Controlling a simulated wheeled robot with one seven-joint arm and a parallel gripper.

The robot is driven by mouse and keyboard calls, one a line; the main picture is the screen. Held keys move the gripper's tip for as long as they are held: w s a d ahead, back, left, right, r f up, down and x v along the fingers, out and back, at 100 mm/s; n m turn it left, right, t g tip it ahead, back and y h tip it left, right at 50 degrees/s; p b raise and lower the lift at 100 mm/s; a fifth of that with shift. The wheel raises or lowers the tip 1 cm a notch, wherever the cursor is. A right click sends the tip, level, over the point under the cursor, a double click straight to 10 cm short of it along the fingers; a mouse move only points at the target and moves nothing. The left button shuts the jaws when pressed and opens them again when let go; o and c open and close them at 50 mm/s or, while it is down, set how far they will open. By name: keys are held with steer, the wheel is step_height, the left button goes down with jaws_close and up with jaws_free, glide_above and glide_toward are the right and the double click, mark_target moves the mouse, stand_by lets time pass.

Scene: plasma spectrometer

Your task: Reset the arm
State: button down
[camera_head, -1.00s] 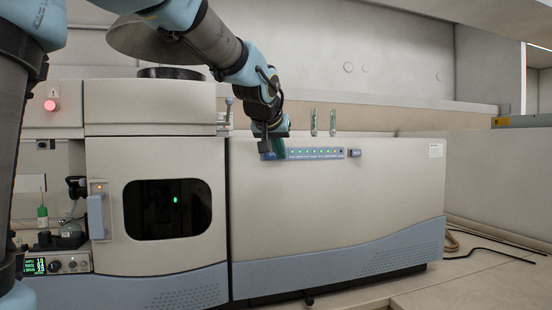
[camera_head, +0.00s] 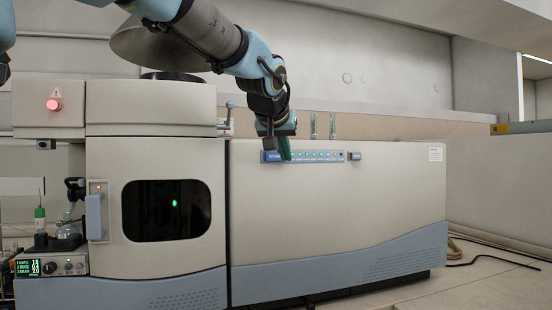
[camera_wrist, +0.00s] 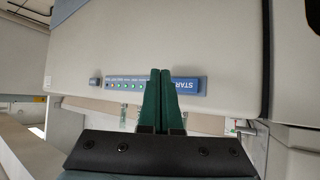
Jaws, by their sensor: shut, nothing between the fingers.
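My gripper (camera_head: 286,148) is in front of the upper front of the spectrometer (camera_head: 340,195), at the left part of its blue status strip (camera_head: 318,156). In the wrist view, the two green fingers of my gripper (camera_wrist: 156,72) lie side by side, closed and empty. Their tips overlap the strip (camera_wrist: 186,85) beside the START label. I cannot tell whether they touch the panel. Several lights on the strip glow, mostly green.
The left cabinet has a dark window (camera_head: 166,209) with a green glow. A red lit button (camera_head: 54,104) sits at the upper left. A small pump unit with a display (camera_head: 28,267) and a green-capped bottle (camera_head: 40,213) stand at the left. Bench at the right is mostly clear.

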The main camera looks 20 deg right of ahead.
steer(key=w+a+f+n+g+y, duration=0.3)
steer(key=a+f+y, duration=0.2)
steer(key=a+f, duration=1.7)
steer(key=s+a+f+n+g+y, duration=0.1)
steer(key=s+a+f+n+g, duration=0.2)
steer(key=s+a+f, duration=0.9)
step_height(320, 180, down, 2)
steer(key=shift+a+f+g, duration=0.1)
steer(key=shift+a+g, duration=0.4)
steer(key=shift+a, duration=0.5)
steer(key=shift+d, duration=0.1)
